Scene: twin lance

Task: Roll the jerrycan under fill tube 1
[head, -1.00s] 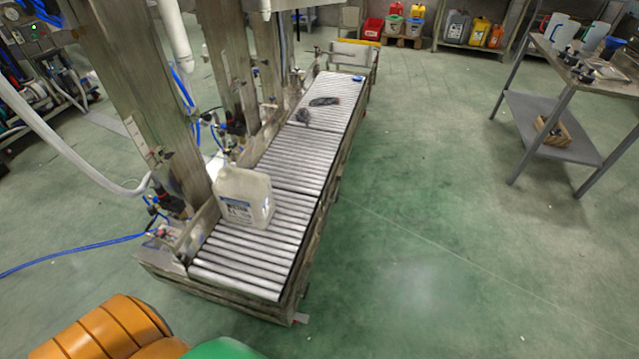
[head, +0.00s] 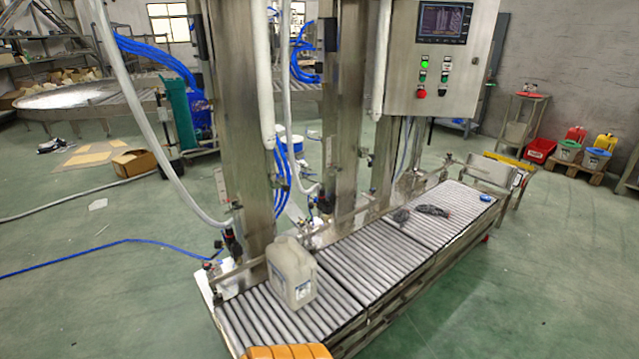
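A pale translucent jerrycan (head: 292,272) with a label stands upright on the near-left part of the roller conveyor (head: 345,262). It is beside the steel column of the filling machine (head: 235,110). Neither gripper is in view; only an orange part of mine shows at the bottom edge.
A dark tool-like item (head: 432,210) and a small blue item (head: 485,198) lie on the far rollers. A control panel (head: 440,55) hangs above the conveyor. A blue hose (head: 120,243) runs over the floor at left.

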